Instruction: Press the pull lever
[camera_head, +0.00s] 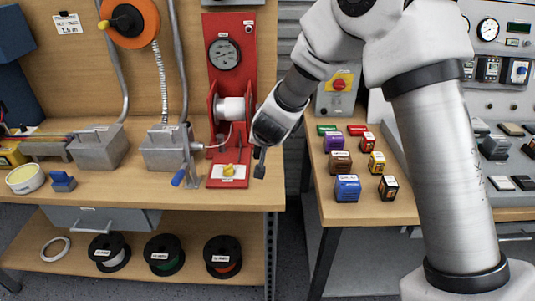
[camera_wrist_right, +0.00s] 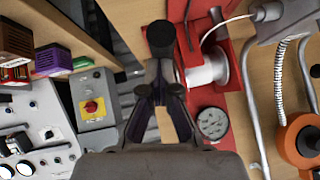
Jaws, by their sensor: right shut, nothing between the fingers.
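The red pull stand (camera_head: 231,100) has a round gauge, a white drum and a yellow knob on its base. A dark lever with a rounded black end (camera_wrist_right: 161,38) appears beside the drum in the wrist view; I take it as the pull lever. In the head view its dark lower end (camera_head: 259,171) shows below my gripper. My right gripper (camera_head: 263,148) is shut and empty at the right side of the stand. In the wrist view its fingertips (camera_wrist_right: 164,88) overlap the lever's near end; I cannot tell whether they touch. My left gripper is out of view.
A grey bracket with a blue-handled bar (camera_head: 178,178) stands left of the stand. An orange reel (camera_head: 130,20) hangs above. Small coloured boxes (camera_head: 347,187) sit on the right bench, near a grey switch box (camera_head: 338,92). A gap separates the benches.

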